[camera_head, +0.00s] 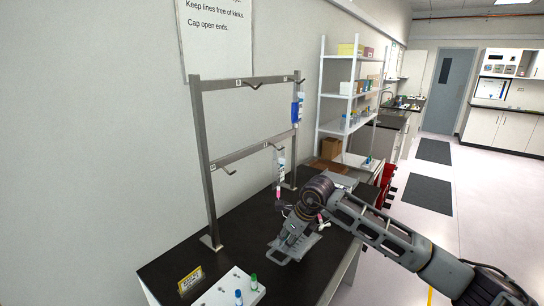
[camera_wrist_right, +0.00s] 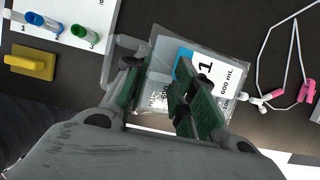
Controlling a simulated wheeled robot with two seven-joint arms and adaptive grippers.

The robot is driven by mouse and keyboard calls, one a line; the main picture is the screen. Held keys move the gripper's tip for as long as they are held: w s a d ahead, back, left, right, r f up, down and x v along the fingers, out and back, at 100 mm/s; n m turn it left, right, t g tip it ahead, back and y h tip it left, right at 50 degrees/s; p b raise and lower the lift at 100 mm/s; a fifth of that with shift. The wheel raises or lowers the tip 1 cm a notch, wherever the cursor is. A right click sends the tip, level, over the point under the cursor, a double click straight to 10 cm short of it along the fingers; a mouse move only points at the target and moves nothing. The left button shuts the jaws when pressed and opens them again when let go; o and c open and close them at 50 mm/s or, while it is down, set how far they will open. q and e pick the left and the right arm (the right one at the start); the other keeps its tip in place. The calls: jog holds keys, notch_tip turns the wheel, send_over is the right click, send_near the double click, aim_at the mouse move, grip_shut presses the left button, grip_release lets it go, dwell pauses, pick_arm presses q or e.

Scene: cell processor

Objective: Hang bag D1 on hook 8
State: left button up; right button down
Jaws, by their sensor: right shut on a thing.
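My right gripper (camera_head: 290,235) is low over the black bench, in front of the metal rack (camera_head: 203,150). In the right wrist view the gripper (camera_wrist_right: 162,85) is shut on a clear bag (camera_wrist_right: 228,62). Its label has a blue patch, a "1" and "600 mL"; a finger hides part of the label, so I cannot read the full name. White tubing (camera_wrist_right: 262,60) with pink ends runs from the bag. The rack carries several hooks, including an empty lower hook (camera_head: 228,171) and an empty upper hook (camera_head: 255,86); their numbers are too small to read. My left gripper is out of view.
One bag (camera_head: 297,108) hangs at the rack's upper right, another (camera_head: 281,170) lower down. A white tray (camera_head: 222,291) with capped tubes and a yellow sign (camera_head: 190,279) are at the bench's near end. A white shelf (camera_head: 334,90) stands beyond the rack.

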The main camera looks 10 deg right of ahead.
jog(key=shift+y, duration=0.3)
dwell(0.7)
